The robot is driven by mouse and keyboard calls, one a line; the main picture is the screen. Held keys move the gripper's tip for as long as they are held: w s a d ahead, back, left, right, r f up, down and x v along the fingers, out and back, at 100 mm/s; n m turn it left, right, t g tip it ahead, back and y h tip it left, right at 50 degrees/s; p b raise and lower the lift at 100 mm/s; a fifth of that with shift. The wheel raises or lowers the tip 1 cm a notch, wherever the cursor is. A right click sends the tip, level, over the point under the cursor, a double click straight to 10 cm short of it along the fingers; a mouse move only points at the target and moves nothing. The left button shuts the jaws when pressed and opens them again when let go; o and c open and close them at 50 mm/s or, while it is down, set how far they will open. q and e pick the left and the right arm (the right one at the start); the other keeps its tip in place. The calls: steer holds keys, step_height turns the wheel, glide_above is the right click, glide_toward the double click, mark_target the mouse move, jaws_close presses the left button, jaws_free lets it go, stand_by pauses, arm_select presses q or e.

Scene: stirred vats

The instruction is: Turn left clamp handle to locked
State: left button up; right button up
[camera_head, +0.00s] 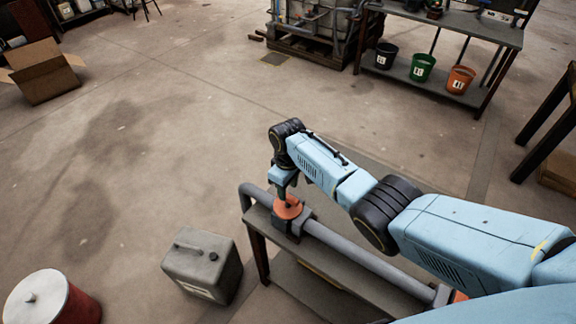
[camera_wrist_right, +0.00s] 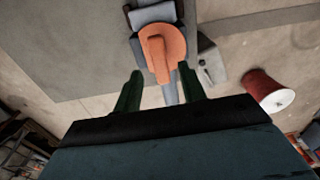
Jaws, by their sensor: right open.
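The left clamp handle (camera_head: 288,208) is orange and sits on a grey clamp at the left end of a grey pipe (camera_head: 352,256) on a low bench. My right gripper (camera_head: 284,190) points down just above it. In the right wrist view the orange handle (camera_wrist_right: 163,48) lies ahead of the open green fingers of the right gripper (camera_wrist_right: 159,84), its near end reaching between their tips. I cannot tell whether they touch it. A second orange piece (camera_head: 460,296) shows at the pipe's right end, mostly hidden by my arm. My left gripper is out of view.
A grey canister (camera_head: 203,265) stands on the floor left of the bench, with a red drum with a white lid (camera_head: 52,298) farther left. A cardboard box (camera_head: 42,75) lies upper left. A table (camera_head: 445,22) with several buckets stands at the back. The middle floor is clear.

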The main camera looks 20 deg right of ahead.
mark_target(288, 196)
step_height(288, 196, up, 8)
steer(key=p, duration=0.1)
steer(key=shift+r, duration=0.1)
stand_by(0.4)
